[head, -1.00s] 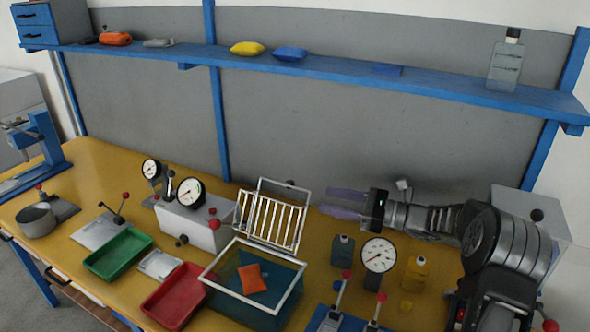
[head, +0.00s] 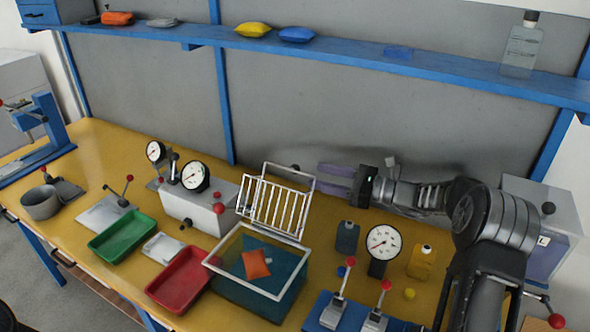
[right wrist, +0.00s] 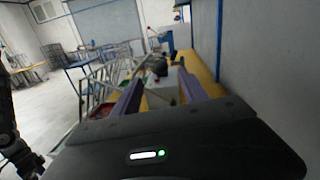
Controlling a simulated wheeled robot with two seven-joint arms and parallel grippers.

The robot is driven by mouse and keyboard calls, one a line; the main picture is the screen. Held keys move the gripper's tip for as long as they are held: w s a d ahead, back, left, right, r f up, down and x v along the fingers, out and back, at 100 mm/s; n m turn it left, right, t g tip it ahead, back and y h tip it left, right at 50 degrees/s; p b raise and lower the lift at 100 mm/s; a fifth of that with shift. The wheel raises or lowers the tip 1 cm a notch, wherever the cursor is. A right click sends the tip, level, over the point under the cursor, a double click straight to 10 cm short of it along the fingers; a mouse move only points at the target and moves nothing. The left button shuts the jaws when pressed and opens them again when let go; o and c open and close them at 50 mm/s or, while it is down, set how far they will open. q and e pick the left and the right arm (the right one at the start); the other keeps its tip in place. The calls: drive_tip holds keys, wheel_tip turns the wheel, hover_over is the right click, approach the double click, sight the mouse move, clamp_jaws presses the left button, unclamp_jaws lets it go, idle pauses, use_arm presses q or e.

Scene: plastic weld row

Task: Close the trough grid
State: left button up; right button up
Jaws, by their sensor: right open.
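The trough (head: 224,280) is a teal, see-through box with a white rim, standing at the front middle of the bench. An orange cushion-like piece (head: 256,264) shows inside it. The white barred grid (head: 275,208) stands raised at the trough's back edge, leaning backward, so the trough is open. My right gripper (head: 320,178) is open and empty, with purple fingers pointing left, just right of the grid's upper part and apparently behind it. In the right wrist view, the grid (right wrist: 98,82) shows left of the open fingers (right wrist: 160,92). My left gripper is out of view.
A gauge box (head: 195,208) stands left of the grid. Green (head: 122,236) and red (head: 180,282) trays lie left of the trough. Bottles, a gauge (head: 383,240) and red-knobbed clamps (head: 338,306) stand to its right. A grey wall panel (head: 400,120) rises close behind my right gripper.

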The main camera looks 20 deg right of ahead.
sight(295, 169)
drive_tip(key=x, duration=0.7)
drive_tip(key=shift+w+a, duration=0.25)
drive_tip(key=shift+a, duration=0.05)
drive_tip(key=shift+c, duration=0.3)
clamp_jaws()
drive_tip(key=shift+r, duration=0.15)
idle(0.6)
